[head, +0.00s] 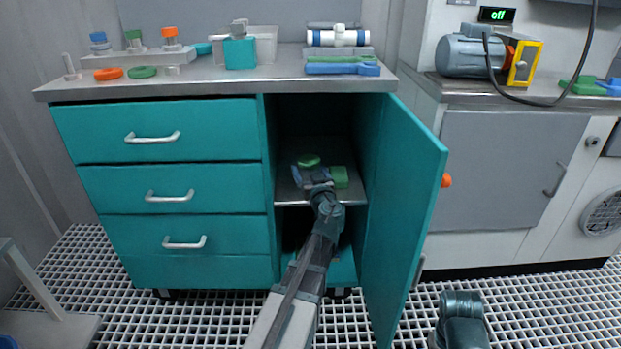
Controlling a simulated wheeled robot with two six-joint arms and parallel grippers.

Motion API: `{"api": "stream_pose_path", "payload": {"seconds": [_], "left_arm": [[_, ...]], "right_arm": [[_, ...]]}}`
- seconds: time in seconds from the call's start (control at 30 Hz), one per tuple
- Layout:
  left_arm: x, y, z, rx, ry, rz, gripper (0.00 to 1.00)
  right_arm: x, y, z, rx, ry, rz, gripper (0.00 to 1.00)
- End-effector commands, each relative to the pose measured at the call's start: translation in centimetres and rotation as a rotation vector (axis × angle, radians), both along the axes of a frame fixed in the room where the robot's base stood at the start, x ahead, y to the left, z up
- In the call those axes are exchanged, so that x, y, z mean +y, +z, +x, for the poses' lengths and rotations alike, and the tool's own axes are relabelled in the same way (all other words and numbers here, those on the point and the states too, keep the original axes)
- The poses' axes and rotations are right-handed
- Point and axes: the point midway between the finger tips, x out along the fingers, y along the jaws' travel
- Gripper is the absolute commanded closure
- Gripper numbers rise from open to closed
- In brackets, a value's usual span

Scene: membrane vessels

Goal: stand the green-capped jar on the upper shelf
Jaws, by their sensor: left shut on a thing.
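The green-capped jar (309,160) is inside the open cabinet, at the shelf; its round green cap shows and its body is mostly hidden by my gripper. My left gripper (308,173) reaches in through the doorway and is shut on the jar. The shelf (350,193) is a grey board across the middle of the cabinet, with a dark space below it. I cannot tell whether the jar's base touches the shelf. Part of my right arm shows at the bottom right; its gripper is not in view.
A green block-like thing (339,177) is just right of my left gripper. The teal door (413,200) stands open on the right, and closed drawers (165,188) are on the left. The countertop (205,77) above holds several vessels, rings and a bin.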

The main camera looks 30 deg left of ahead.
Motion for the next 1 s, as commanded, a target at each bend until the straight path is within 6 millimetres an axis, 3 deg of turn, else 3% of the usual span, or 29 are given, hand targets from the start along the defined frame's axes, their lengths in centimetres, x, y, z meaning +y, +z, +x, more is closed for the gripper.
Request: {"api": "stream_pose_path", "payload": {"seconds": [0.37, 0.4, 0.47, 0.77, 1.0], "left_arm": [[0.0, -0.4, 0.0, 0.0, 0.0, 0.0, 0.69], [0.0, -0.3, 0.0, 0.0, 0.0, 0.0, 0.09], [0.0, -0.2, 0.0, 0.0, 0.0, 0.0, 0.0], [0.0, 0.2, 0.0, 0.0, 0.0, 0.0, 0.0], [-2.9, 0.0, -3.2, 0.0, -0.002, 0.0, 0.0]], "right_arm": [[0.0, -0.4, 0.0, 0.0, 0.0, 0.0, 0.5], [0.0, -0.3, 0.0, 0.0, 0.0, 0.0, 0.5], [0.0, -0.2, 0.0, 0.0, 0.0, 0.0, 0.5], [0.0, 0.2, 0.0, 0.0, 0.0, 0.0, 0.5], [0.0, 0.0, 0.0, 0.0, 0.0, 0.0, 0.5]]}}
